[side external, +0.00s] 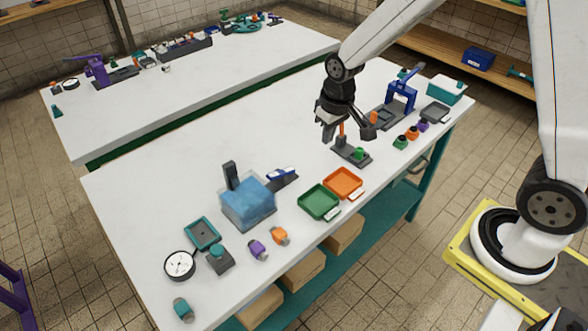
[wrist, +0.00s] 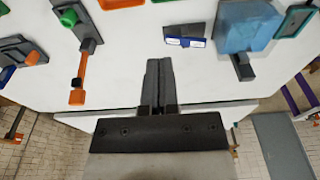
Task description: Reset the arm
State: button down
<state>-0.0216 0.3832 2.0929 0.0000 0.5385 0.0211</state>
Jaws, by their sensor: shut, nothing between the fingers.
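My gripper (side external: 345,118) is above the white workbench (side external: 250,145), toward its right half in the side view. In the wrist view its two dark fingers (wrist: 158,65) lie together, shut, with nothing held. A lever device with a dark base, green knob (side external: 359,153) and orange handle (side external: 341,129) stands by the gripper in the side view, its handle partly hidden. The wrist view shows this orange handle (wrist: 79,75) left of the fingers, apart from them.
A blue translucent box (side external: 248,203), green tray (side external: 319,202) and orange tray (side external: 343,183) sit on the bench. A blue press (side external: 401,94) and teal box (side external: 446,89) stand at the right end. Bare bench lies left of the gripper. A second bench (side external: 200,85) is behind.

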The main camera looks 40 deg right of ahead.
jog(key=s+r+t, duration=0.1)
jog(key=s, duration=1.1)
jog(key=shift+d+r, duration=0.4)
jog(key=shift+d, duration=0.05)
